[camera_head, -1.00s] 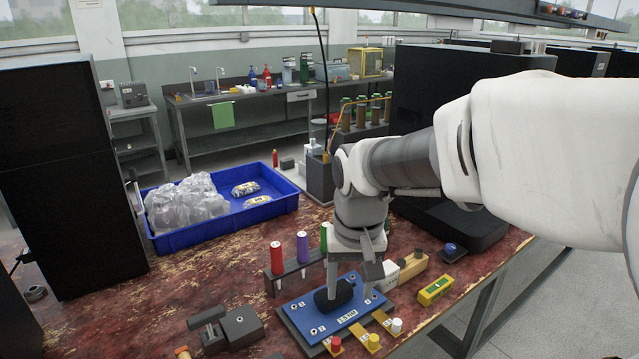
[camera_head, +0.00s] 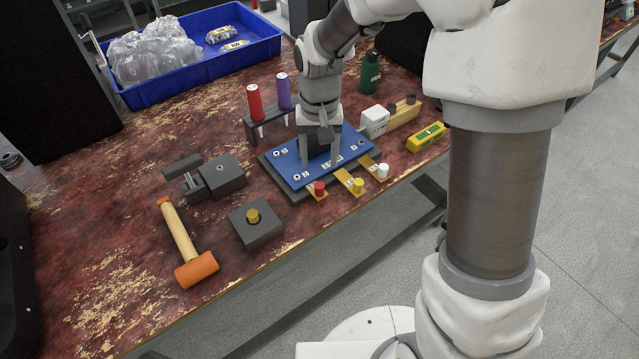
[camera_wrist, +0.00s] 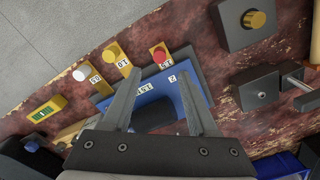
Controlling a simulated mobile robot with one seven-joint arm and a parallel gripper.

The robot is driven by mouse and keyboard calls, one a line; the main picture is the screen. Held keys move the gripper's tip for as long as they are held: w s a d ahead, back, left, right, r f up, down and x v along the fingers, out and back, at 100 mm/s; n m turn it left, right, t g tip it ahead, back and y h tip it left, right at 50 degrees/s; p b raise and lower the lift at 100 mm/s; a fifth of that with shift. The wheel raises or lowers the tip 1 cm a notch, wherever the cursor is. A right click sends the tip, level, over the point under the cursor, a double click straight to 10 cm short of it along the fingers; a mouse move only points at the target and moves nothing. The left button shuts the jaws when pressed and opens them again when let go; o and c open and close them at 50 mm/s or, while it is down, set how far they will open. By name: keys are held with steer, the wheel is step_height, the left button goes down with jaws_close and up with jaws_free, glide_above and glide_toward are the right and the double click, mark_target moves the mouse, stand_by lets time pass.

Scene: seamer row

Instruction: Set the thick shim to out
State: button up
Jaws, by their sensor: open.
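Three yellow shim strips with coloured knobs stick out of the front of the blue-topped plate (camera_head: 290,166). The red-knobbed shim (camera_head: 319,188), labelled 1.5 in the wrist view (camera_wrist: 159,54), looks like the thick one. The yellow-knobbed shim (camera_head: 358,186) and white-knobbed shim (camera_head: 382,171) are to its right. My gripper (camera_head: 320,161) is open over the plate, pointing down. Its fingers stand either side of a dark handle (camera_wrist: 155,114) on the plate; whether they touch it I cannot tell. The fingers hide part of the plate.
A rack with a red tube (camera_head: 255,103) and a purple tube (camera_head: 283,92) stands behind the plate. A grey clamp block (camera_head: 222,176), a dark block with a brass knob (camera_head: 255,224) and a mallet (camera_head: 185,245) lie left. A yellow level (camera_head: 426,137) lies right.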

mark_target(319, 185)
step_height(319, 185, down, 9)
steer(key=shift+r+b, duration=0.1)
steer(key=shift+b, duration=0.8)
jaws_close()
stand_by(0.8)
